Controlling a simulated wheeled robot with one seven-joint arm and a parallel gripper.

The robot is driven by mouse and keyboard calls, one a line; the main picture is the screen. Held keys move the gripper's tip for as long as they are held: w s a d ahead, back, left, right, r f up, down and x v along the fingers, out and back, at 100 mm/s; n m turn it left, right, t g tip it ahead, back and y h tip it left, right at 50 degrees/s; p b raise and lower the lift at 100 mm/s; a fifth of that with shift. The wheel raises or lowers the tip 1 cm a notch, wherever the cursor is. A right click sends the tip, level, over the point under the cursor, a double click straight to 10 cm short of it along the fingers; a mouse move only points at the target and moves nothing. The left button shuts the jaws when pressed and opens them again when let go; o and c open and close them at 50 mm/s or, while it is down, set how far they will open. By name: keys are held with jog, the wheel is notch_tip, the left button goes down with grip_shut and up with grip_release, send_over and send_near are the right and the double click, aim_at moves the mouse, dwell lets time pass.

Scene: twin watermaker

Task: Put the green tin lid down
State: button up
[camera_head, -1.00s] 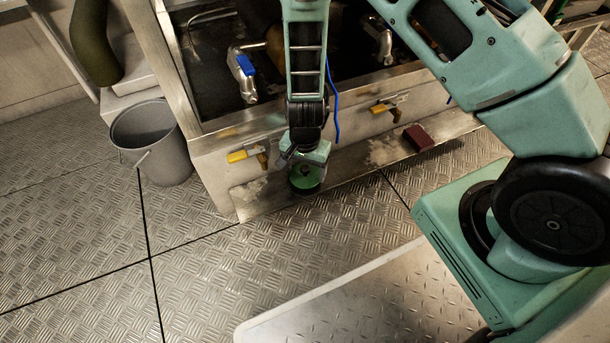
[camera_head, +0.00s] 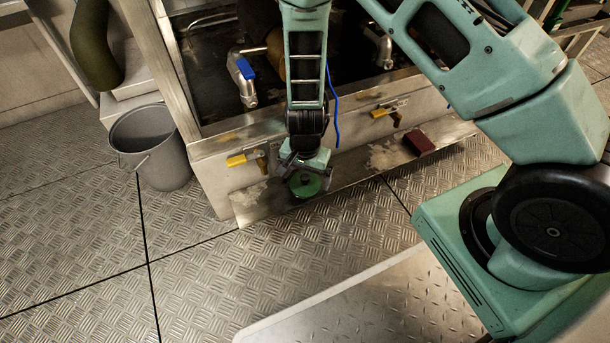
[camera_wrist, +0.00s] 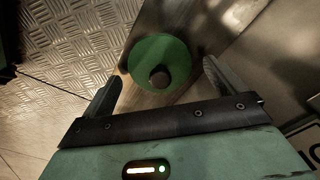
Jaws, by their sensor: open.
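The green tin lid (camera_head: 304,184) is a round disc with a dark knob at its centre. In the wrist view the lid (camera_wrist: 160,62) lies just beyond my fingertips, its knob in line with the gap between them. My gripper (camera_wrist: 160,82) is open, with a finger to each side and clear space around the knob. In the head view my gripper (camera_head: 305,170) is right above and behind the lid. The lid appears to rest on the narrow metal ledge (camera_head: 350,186) at the foot of the unit; its underside is hidden.
A dark red block (camera_head: 419,141) lies on the ledge to the right. Yellow-handled valves (camera_head: 247,157) stick out from the unit just above the ledge. A grey bucket (camera_head: 152,145) stands at left. The patterned metal floor in front is clear.

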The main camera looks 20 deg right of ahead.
aim_at(304, 177)
jog(key=s+a+r+n+y+p, duration=0.1)
jog(key=s+a+r+n+p, duration=0.2)
jog(key=r, duration=0.8)
jog(key=s+a+r+n+y+p, duration=0.1)
jog(key=a+r+p, duration=0.3)
jog(key=r, duration=0.7)
jog(key=s+r+n+h, duration=0.1)
jog(key=s+r+n, duration=1.1)
jog(key=s+r, duration=0.4)
jog(key=shift+d+r+n, duration=0.3)
jog(key=shift+d+r, duration=0.1)
jog(key=shift+r, duration=0.3)
